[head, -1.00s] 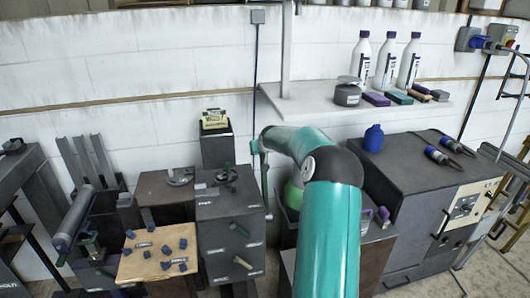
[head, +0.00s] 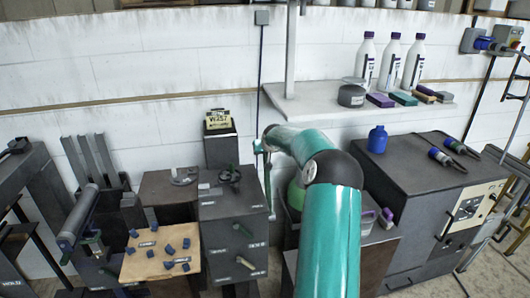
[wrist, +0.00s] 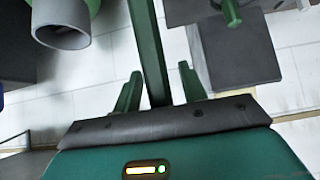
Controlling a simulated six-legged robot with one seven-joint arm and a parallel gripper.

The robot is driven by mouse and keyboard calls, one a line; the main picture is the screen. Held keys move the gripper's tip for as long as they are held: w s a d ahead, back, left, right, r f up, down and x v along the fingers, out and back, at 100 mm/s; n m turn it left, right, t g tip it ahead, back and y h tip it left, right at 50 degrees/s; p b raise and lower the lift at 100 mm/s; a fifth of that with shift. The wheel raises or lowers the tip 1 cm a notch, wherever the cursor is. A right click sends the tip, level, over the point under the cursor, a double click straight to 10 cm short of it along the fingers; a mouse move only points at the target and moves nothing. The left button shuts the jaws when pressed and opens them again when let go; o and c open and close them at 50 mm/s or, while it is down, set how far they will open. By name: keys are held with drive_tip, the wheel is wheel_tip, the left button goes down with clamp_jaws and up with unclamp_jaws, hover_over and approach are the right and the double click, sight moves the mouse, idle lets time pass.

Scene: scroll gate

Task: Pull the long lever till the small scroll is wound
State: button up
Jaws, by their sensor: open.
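A long dark green bar, which looks like the long lever (wrist: 149,45), runs down between the two fingers of my gripper (wrist: 160,88) in the wrist view. The fingers are open, one on each side of it, with a gap showing. In the head view my gripper (head: 262,148) is beside the dark cabinet, and a thin upright bar (head: 269,190) hangs just below it. A grey roller (head: 79,214) lies tilted at the far left; I cannot tell whether it is the small scroll. The lever's lower end is hidden behind my gripper.
A wooden board (head: 160,258) holds several blue pieces. A shelf (head: 300,103) with white bottles is on the wall. A dark machine (head: 420,185) stands at the right. A grey tube (wrist: 62,25) is close by.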

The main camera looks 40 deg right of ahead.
drive_tip(key=v, duration=1.4)
drive_tip(key=shift+s+d+f, duration=0.1)
drive_tip(key=shift+s+d, duration=0.05)
